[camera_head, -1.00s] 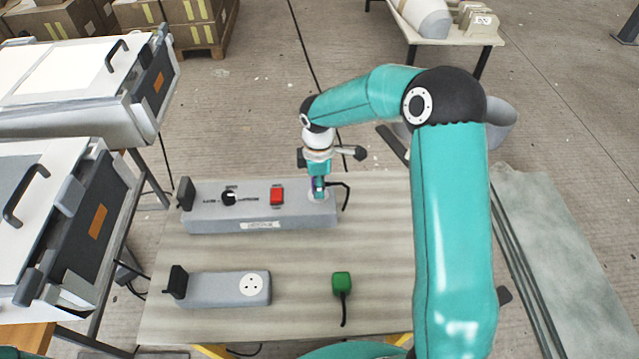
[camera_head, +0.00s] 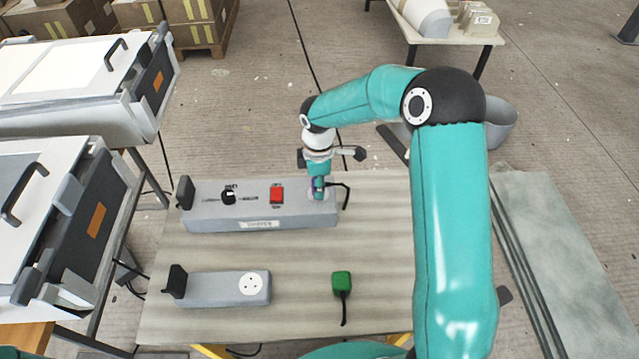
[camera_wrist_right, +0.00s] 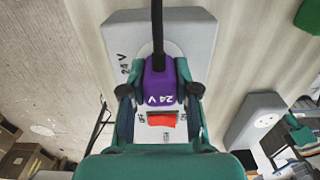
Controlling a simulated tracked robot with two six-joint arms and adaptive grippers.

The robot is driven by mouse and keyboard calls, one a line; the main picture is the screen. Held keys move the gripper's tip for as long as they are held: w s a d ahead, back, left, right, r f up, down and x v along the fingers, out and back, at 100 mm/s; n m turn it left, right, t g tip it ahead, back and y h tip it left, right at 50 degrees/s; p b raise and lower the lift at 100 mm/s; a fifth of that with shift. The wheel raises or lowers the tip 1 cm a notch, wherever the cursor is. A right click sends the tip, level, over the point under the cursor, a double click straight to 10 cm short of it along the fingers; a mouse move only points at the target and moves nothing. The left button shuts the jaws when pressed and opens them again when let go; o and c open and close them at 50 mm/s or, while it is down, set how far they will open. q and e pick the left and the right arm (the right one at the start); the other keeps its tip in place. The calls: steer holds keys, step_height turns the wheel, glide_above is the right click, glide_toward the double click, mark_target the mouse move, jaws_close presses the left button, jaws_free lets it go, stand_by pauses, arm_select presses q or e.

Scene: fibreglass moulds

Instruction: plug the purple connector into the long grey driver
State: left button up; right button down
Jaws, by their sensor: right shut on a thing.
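The long grey driver (camera_head: 205,213) lies on the bench with a black knob (camera_head: 229,198), a red switch (camera_head: 277,195) and a round pale socket at its right end. My right gripper (camera_head: 318,193) is over that socket, pointing down. The connector overlaps the socket on the driver (camera_wrist_right: 120,35). Its lower end is hidden, so I cannot tell how far it is in. My left gripper is not in view.
A short grey driver (camera_head: 215,289) with an empty round socket and a green connector (camera_head: 341,283) with a black cable lie at the front of the bench (camera_head: 385,240). Moulds with black handles (camera_head: 45,230) stand to the left.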

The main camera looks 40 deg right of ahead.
steer(key=shift+f, duration=0.2)
steer(key=c, duration=0.8)
jaws_free()
step_height(320, 180, up, 12)
steer(key=shift+f, duration=0.1)
